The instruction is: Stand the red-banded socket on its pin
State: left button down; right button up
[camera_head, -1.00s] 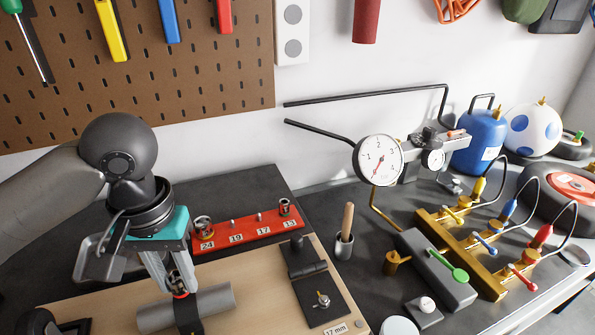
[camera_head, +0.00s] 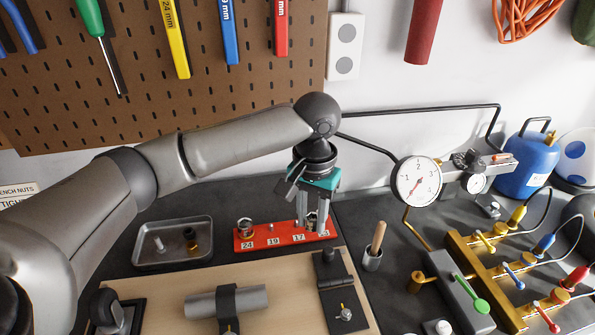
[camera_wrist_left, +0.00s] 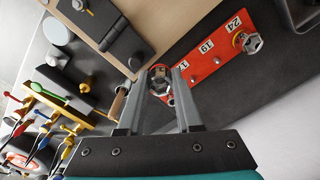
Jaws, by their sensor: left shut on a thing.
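My left gripper (camera_head: 312,222) hangs pointing down over the right end of the red rail (camera_head: 257,241), by the labels 17 and 13. It is shut on a small metal socket, taken as the red-banded socket (camera_wrist_left: 159,76), between the fingertips in the left wrist view. The band is hard to make out there. A larger socket (camera_head: 245,227) stands at label 24. The 19 pin (camera_head: 270,227) is bare. My right gripper is not in view.
A grey tray (camera_head: 205,252) left of the rail holds a few small parts. A grey tube (camera_head: 252,297) lies in a clamp on the wooden board (camera_head: 290,277). A cup with a wooden handle (camera_head: 372,261) and a dial gauge (camera_head: 416,181) stand to the right.

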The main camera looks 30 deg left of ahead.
pick_arm(q)
jog(key=w+a+p, duration=0.5)
jog(key=p, duration=0.2)
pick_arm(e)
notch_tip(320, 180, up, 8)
pick_arm(q)
jog(key=b, duration=0.7)
send_over(296, 221)
jog(key=shift+m, duration=0.3)
notch_tip(296, 221, down, 5)
jog(key=shift+a+r, duration=0.1)
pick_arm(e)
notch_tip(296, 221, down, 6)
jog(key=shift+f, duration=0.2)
pick_arm(q)
jog(key=shift+f+p, duration=0.2)
jog(key=shift+p, duration=0.1)
jog(key=shift+f, duration=0.65)
jog(key=shift+f, duration=0.15)
jog(key=shift+f, duration=0.55)
